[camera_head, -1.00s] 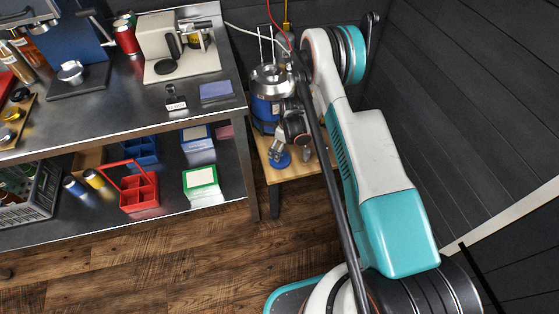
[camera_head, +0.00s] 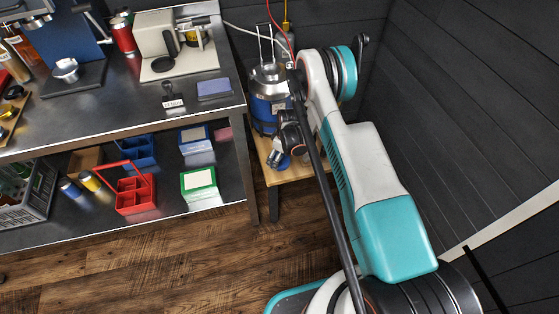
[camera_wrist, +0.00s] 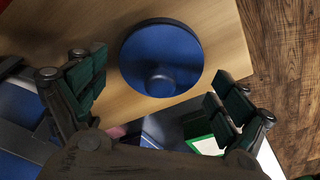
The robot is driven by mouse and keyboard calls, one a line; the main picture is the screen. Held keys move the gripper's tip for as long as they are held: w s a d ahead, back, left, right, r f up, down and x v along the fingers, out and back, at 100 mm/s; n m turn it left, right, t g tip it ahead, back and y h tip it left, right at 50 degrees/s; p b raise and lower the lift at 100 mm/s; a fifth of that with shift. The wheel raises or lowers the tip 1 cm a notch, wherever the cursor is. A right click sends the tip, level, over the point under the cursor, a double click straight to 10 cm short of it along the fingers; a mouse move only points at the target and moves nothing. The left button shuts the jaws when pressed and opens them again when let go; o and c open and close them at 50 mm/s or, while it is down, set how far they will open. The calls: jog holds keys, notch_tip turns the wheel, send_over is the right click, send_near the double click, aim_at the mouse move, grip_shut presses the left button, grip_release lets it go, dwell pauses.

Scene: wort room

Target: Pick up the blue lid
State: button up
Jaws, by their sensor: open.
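The blue lid (camera_wrist: 160,45), a round disc with a knob, lies flat on the light wooden stand (camera_wrist: 225,45) in the wrist view. My gripper (camera_wrist: 161,76) is open, with one green-padded finger to each side of the lid's near part and nothing between them in contact. In the head view my gripper (camera_head: 279,158) is low over the stand's front part and hides most of the lid. I cannot tell how high it is above the lid.
A blue and steel keg (camera_head: 267,100) stands on the wooden stand just behind my gripper. A steel bench (camera_head: 100,112) is close on the left, with a lower shelf holding a red caddy (camera_head: 135,192) and a green-edged box (camera_head: 199,188). Dark walls stand behind and right.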

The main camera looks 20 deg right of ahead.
jog(key=shift+s+r, duration=0.1)
jog(key=c, duration=1.8)
